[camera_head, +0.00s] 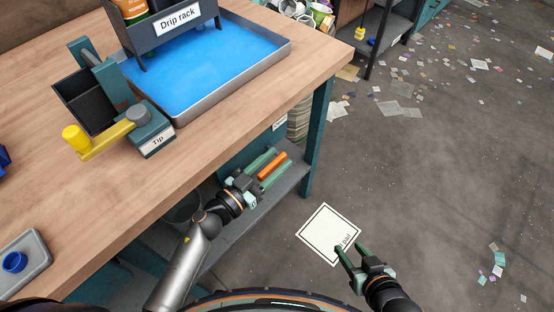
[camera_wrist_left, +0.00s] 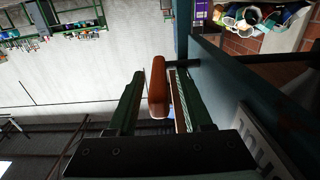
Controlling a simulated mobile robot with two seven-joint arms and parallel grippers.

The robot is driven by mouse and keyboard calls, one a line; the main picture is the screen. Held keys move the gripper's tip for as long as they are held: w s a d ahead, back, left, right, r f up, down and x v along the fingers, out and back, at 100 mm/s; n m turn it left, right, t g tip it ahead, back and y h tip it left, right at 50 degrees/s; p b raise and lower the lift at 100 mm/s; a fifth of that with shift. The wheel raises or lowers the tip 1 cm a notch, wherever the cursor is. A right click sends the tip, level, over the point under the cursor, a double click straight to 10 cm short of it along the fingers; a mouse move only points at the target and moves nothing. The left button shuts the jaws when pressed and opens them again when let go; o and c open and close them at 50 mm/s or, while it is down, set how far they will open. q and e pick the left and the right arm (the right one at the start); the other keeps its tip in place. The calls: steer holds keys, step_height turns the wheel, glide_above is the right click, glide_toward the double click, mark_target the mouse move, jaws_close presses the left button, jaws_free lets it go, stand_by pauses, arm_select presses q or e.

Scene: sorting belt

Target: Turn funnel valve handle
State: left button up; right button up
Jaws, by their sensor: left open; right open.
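My left gripper (camera_head: 275,164) is in front of the bench's near side, below the top, with its green fingers apart. An orange-red bar-shaped handle (camera_head: 272,166) shows between these fingers. Whether this is the funnel valve handle is not clear; no funnel is plainly visible. My right gripper (camera_head: 350,246) is open and empty, low over the floor by a white square marked "pail" (camera_head: 322,226).
The wooden bench (camera_head: 190,175) carries a blue-floored tray (camera_head: 176,123) with a drip rack (camera_head: 160,45), and a "Tip" device (camera_head: 157,143) with a yellow lever (camera_head: 107,145). A bench leg (camera_head: 318,140) stands beyond the left gripper. Paper scraps litter the open floor.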

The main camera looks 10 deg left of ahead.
arm_select(q)
steer(key=shift+w+d, duration=0.3)
steer(key=shift+w, duration=0.1)
jaws_close()
stand_by(1.3)
